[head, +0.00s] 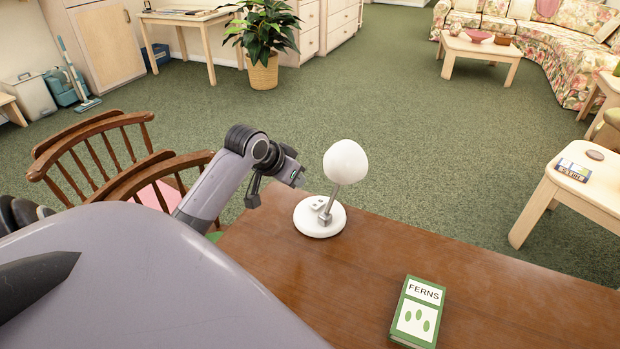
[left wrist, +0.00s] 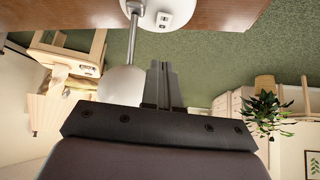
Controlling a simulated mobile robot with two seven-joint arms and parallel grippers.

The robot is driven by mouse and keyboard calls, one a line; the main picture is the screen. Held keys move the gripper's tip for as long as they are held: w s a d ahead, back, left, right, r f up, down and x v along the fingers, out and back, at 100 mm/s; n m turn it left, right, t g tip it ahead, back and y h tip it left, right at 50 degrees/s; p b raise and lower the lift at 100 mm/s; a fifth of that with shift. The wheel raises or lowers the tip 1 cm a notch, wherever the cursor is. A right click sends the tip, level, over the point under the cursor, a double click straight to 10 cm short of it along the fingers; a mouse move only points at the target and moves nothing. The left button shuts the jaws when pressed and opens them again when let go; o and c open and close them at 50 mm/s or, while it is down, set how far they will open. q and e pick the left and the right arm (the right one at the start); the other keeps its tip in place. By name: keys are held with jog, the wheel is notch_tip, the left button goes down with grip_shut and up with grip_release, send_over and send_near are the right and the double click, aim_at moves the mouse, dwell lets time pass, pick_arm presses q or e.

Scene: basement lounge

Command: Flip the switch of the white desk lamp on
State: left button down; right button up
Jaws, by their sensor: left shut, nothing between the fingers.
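The white desk lamp (head: 346,163) stands upright on the wooden desk, with an egg-shaped shade, a short metal stem and a round white base (head: 318,222). A small switch (head: 317,203) sits on the base, left of the stem; it also shows in the left wrist view (left wrist: 163,20). I cannot tell its position. My left gripper (head: 298,178) is shut and empty, above the desk and just left of the lamp, apart from the switch. Its closed fingers (left wrist: 165,80) show in the left wrist view beside the shade (left wrist: 122,84).
A green FERNS book (head: 418,312) lies on the desk (head: 290,262), right of the lamp. Wooden chairs (head: 110,160) stand at the left, near my left arm. A side table (head: 560,185) stands at the right. The desk between lamp and book is clear.

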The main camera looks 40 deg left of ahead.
pick_arm(q)
send_over(316, 205)
jog(key=s, duration=0.2)
notch_tip(316, 205, down, 7)
jog(key=shift+s+d+r, duration=0.1)
jog(key=shift+s+r, duration=0.05)
notch_tip(316, 205, down, 2)
jog(key=shift+f, duration=0.25)
jog(key=shift+s+f, duration=0.15)
jog(key=shift+f, duration=0.8)
